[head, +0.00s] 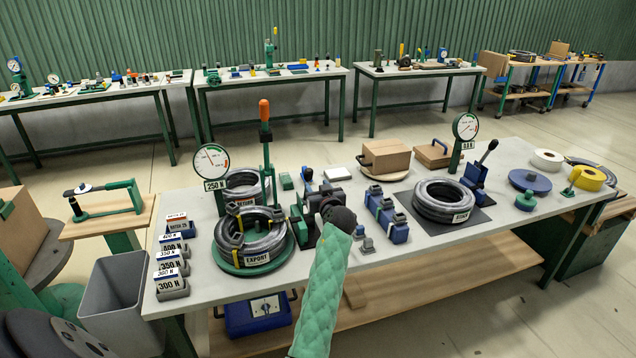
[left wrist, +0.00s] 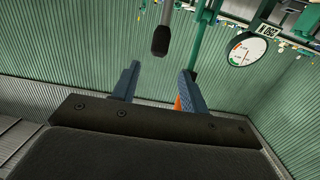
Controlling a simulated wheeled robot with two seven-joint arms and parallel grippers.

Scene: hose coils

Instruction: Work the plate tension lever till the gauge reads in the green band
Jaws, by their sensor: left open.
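A tall lever with an orange grip (head: 264,110) on a green post stands behind the green round plate (head: 228,262), which bears a black hose coil (head: 262,240) labelled EXPORT. A round gauge (head: 211,160) above a 250 N sign stands at the lever's left; it also shows in the left wrist view (left wrist: 247,51). Its exact reading is too small to tell. My left gripper (head: 312,200) is open, right of the plate. In the left wrist view, the orange grip (left wrist: 178,103) is partly hidden behind the right finger, apart from it. A black-gripped rod (left wrist: 160,40) shows beyond the fingers.
Weight blocks (head: 172,288) line the table's left edge. A blue block set (head: 386,215) and a second coil (head: 443,200) lie to the right, with another gauge (head: 465,127) and a black-handled lever (head: 487,152) behind. A cardboard box (head: 386,156) stands at the back.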

